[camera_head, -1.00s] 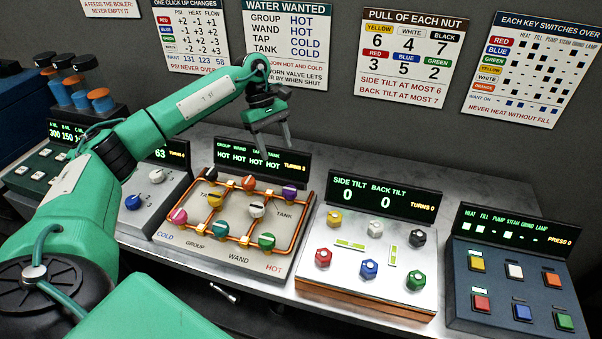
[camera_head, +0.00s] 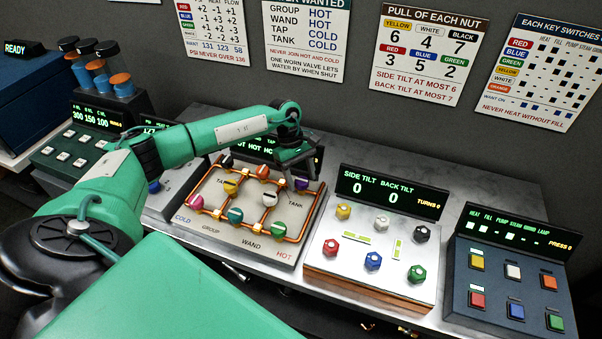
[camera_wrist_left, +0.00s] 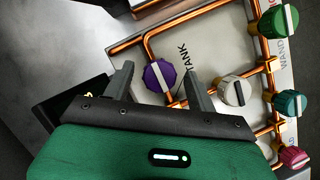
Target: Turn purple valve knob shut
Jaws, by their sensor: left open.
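The purple valve knob (camera_head: 302,185) sits at the right edge of the copper-piped valve panel (camera_head: 225,219), partly hidden by my left gripper (camera_head: 300,176) in the head view. In the left wrist view the knob (camera_wrist_left: 158,74) shows a pale bar running at a slant across its face. My left gripper (camera_wrist_left: 160,80) is open there, with one finger on each side of the knob. I cannot tell whether the fingers touch it. My right gripper is in neither view.
A white knob (camera_wrist_left: 235,91) lies close beside one finger in the wrist view. Green (camera_wrist_left: 278,21), teal (camera_wrist_left: 290,103) and pink (camera_wrist_left: 292,157) knobs sit farther along the pipes. The valve display (camera_head: 258,149) stands behind the panel, partly covered by my arm.

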